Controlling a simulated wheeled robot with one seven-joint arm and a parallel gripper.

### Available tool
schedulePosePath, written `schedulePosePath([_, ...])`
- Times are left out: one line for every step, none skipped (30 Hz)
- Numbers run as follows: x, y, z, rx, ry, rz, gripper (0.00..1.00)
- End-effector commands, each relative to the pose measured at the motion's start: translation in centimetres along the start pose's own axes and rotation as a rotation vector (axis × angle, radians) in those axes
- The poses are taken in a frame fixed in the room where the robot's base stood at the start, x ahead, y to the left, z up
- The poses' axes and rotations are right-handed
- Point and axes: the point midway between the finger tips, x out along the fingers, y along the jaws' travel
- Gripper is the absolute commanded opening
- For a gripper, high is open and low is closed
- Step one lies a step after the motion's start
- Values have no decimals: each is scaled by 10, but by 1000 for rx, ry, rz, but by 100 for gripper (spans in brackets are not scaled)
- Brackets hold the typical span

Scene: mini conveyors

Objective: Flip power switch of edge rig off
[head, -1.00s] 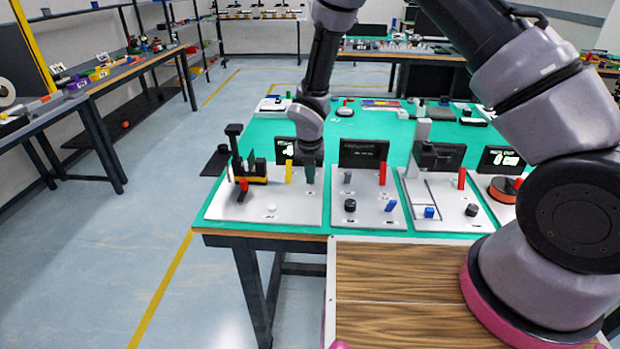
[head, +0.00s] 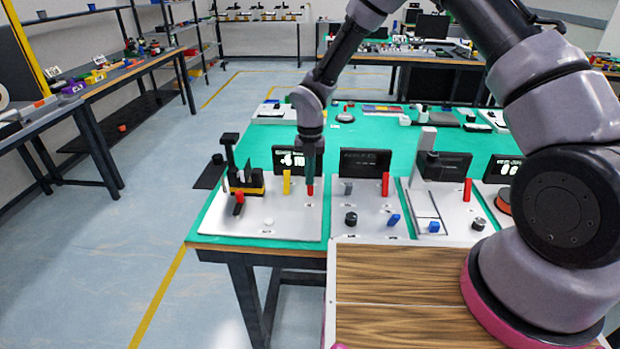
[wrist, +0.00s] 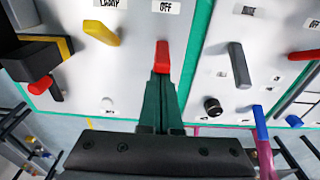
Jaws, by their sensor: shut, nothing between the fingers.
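The leftmost rig is a white board (head: 290,222) with a small black and yellow machine, a yellow lever (head: 287,182) and a red switch (head: 310,190). In the wrist view the red switch (wrist: 162,57) stands just beyond my fingertips, under a label reading OFF. The yellow lever (wrist: 101,32) is to its left, by a partly cut-off label. My gripper (head: 309,178) points down at the red switch and is shut and empty; it also shows in the wrist view (wrist: 160,82). Tips and switch look very close; I cannot tell whether they touch.
A dark screen (head: 290,160) with white marks stands behind the board. To the right is another board with a grey lever (wrist: 240,65), a black knob (wrist: 213,107) and a blue switch (head: 394,220). More rigs continue to the right on the green table top (head: 240,160).

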Motion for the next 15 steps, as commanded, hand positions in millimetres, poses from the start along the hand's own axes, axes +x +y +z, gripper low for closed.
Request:
schedulePosePath([-1,-1,4,3,0,0,0])
schedulePosePath([-1,-1,6,4,0,1,0])
schedulePosePath([-2,-1,9,3,-1,1,0])
schedulePosePath([-2,-1,11,2,-1,1,0])
schedulePosePath([-3,-1,13,3,-1,0,0])
schedulePosePath([-3,-1,16,3,-1,1,0])
schedulePosePath([-3,-1,19,3,-1,1,0])
schedulePosePath([-3,-1,21,3,-1,1,0])
schedulePosePath([-3,-1,21,1,-1,-1,0])
schedulePosePath([-3,0,20,0,-1,-1,0])
schedulePosePath([-3,0,20,0,-1,-1,0])
schedulePosePath([-3,0,20,0,-1,-1,0])
schedulePosePath([-3,0,20,1,-1,-1,0])
schedulePosePath([-3,0,20,1,-1,-1,0])
schedulePosePath([-3,-1,20,1,-1,-1,0])
